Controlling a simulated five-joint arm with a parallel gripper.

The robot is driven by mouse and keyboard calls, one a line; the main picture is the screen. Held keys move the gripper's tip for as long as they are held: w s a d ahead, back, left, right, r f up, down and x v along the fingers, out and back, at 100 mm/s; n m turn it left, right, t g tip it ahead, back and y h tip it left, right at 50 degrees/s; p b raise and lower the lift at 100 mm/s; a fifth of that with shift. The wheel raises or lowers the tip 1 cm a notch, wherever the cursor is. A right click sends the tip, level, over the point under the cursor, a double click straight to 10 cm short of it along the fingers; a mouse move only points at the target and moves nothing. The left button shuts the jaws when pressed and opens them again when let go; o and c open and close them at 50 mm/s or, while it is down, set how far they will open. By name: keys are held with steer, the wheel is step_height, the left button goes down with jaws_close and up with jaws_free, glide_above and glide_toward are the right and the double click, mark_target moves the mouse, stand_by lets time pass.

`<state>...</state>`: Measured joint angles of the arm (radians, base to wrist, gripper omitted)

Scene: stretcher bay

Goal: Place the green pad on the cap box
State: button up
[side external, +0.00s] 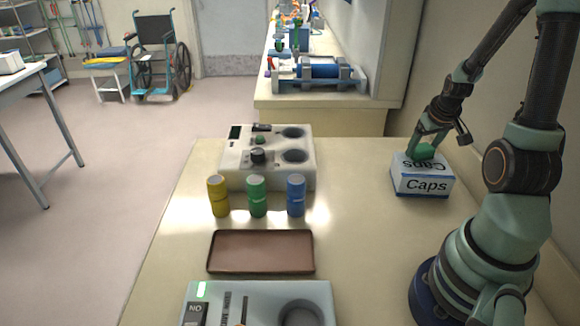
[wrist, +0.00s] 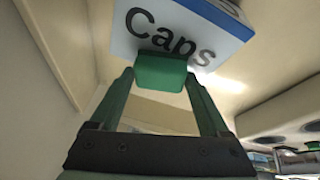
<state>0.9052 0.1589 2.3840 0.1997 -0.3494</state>
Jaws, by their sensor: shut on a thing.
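The cap box (side external: 422,178) is white with blue edges and the word "Caps", and it stands at the right of the table. The green pad (side external: 425,151) is at the top of the box, near its back edge. My gripper (side external: 424,148) reaches down from above and is shut on the pad. In the wrist view, the pad (wrist: 160,72) sits between the fingertips (wrist: 160,75) and covers part of the lettered face of the box (wrist: 180,30). I cannot tell whether the pad rests on the box or is held just above it.
Yellow (side external: 218,196), green (side external: 257,196) and blue (side external: 296,196) cylinders stand left of the box. A brown tray (side external: 261,270) lies in front of them. Device panels stand behind (side external: 235,176) and in front (side external: 260,290). The table between the cylinders and the box is clear.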

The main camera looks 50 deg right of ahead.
steer(key=shift+f, duration=0.1)
steer(key=o, duration=1.2)
steer(key=shift+c, duration=0.2)
steer(key=v, duration=1.2)
steer(key=w+a+r+n+t+y, duration=0.1)
steer(key=w+a+r+n, duration=0.1)
steer(key=a, duration=0.6)
steer(key=w+a+r+n+t+y, duration=0.1)
steer(key=w+a+r+n, duration=0.1)
steer(key=a, duration=0.7)
steer(key=w+a+r+n+y, duration=0.1)
steer(key=w+a, duration=0.3)
steer(key=a, duration=0.5)
steer(key=shift+r+n+t+y, duration=0.3)
steer(key=shift+r+n+t, duration=0.15)
steer(key=shift+n, duration=0.25)
